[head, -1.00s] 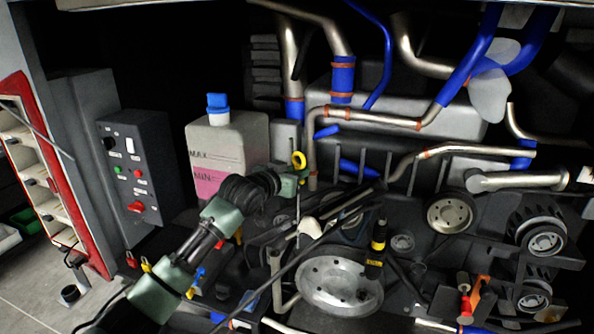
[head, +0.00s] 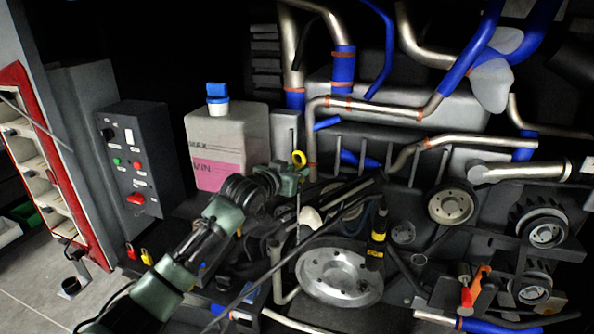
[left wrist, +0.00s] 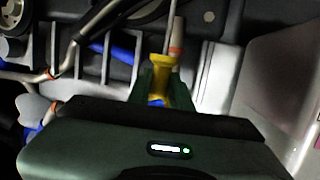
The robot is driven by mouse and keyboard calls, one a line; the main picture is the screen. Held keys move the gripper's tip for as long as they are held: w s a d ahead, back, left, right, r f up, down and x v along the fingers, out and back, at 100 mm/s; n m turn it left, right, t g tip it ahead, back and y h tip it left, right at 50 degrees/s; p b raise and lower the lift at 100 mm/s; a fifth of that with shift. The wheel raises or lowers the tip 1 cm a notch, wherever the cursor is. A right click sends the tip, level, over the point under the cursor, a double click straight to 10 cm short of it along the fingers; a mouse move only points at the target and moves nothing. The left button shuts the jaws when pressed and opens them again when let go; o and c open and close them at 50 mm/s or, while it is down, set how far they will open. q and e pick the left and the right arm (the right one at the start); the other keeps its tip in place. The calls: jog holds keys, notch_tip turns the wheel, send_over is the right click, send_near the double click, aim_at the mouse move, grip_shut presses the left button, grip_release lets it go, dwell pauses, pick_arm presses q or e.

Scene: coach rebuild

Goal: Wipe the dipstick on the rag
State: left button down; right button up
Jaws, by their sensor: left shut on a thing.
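My left gripper (head: 299,168) is shut on the yellow ring handle of the dipstick (head: 299,157), in front of the pipes near the middle of the head view. A thin shaft runs down below the gripper there. In the left wrist view the yellow handle (left wrist: 158,92) sits between the dark fingers (left wrist: 156,84), with a thin rod running up from it. I cannot tell whether the dipstick's tip is in or out of a tube. I cannot make out the rag for certain. My right gripper is not in view.
A coolant tank (head: 226,145) with a blue cap stands left of the gripper. A large pulley (head: 340,277) and a yellow-banded black tool (head: 377,240) lie below right. Metal and blue pipes crowd above. A control box (head: 128,160) is at the left.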

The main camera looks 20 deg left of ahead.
aim_at(295, 151)
pick_arm(q)
jog(key=shift+r+p, duration=2.05)
jog(key=shift+r, duration=0.7)
jog(key=shift+a, duration=0.15)
jog(key=shift+a, duration=0.45)
jog(key=s+r, duration=0.3)
jog(key=s, duration=0.4)
jog(key=shift+a, duration=0.15)
